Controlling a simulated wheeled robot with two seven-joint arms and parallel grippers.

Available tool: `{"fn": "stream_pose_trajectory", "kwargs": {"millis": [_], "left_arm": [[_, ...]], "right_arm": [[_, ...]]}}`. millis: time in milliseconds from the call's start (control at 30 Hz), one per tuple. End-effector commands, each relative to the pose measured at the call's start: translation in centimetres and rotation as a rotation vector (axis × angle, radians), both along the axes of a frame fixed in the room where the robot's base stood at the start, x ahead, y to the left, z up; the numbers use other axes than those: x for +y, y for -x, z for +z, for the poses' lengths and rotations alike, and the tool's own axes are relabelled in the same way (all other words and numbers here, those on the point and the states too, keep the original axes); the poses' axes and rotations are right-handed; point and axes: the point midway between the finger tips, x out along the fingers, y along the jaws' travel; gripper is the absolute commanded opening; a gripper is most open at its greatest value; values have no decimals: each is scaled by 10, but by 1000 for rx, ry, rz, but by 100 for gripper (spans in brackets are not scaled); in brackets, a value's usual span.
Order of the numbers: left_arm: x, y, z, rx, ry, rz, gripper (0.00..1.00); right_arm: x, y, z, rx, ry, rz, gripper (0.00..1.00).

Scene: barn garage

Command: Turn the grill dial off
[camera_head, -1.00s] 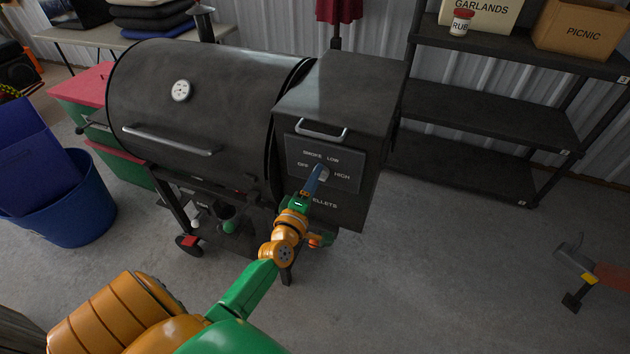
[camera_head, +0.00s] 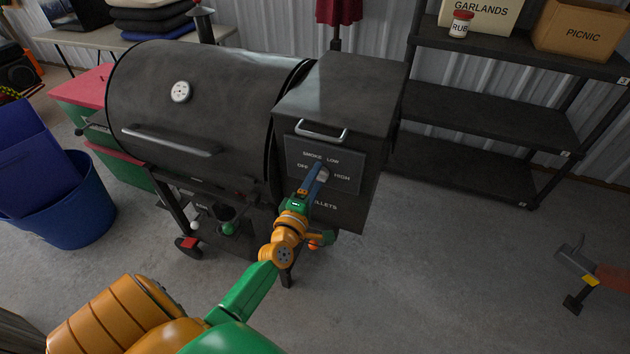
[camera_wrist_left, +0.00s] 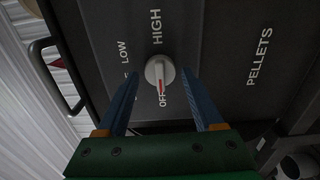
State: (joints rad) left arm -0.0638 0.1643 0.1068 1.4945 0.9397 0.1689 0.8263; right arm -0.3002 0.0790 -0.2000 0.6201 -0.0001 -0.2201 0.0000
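The grill dial (camera_head: 323,174) is a round light grey knob on the dark front panel of the pellet box. In the left wrist view the dial (camera_wrist_left: 160,70) has a red mark that points at the OFF label (camera_wrist_left: 163,101). My left gripper (camera_head: 318,172) is at the panel. In the left wrist view its blue fingers (camera_wrist_left: 160,73) stand on either side of the dial, with visible gaps, so it is open around it. In the head view the fingers partly cover the dial. My right gripper (camera_head: 572,272) is at the right edge, fingers spread, empty above the floor.
The black grill (camera_head: 200,105) with its lid closed stands left of the pellet box (camera_head: 345,85). A metal handle (camera_head: 320,132) sticks out above the dial. A dark shelf (camera_head: 485,110) stands behind on the right. A blue bin (camera_head: 75,215) is at left. Floor at right is clear.

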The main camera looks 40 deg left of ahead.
Motion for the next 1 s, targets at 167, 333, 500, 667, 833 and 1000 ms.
{"fn": "stream_pose_trajectory", "kwargs": {"millis": [167,333,500,667,833,1000], "left_arm": [[0,0,0,0,-1,0,78],[-1,4,-1,2,-1,0,78],[-9,37,-2,4,0,0,78],[-15,63,-2,2,-1,0,78],[-17,69,0,1,-1,0,78],[-17,69,0,0,-1,0,78]], "right_arm": [[0,0,0,0,0,0,50],[0,0,0,0,0,0,50],[0,0,1,0,1,0,50],[-1,0,-1,0,1,0,50],[-1,0,-2,0,1,0,50],[-1,0,-1,0,1,0,50]]}}
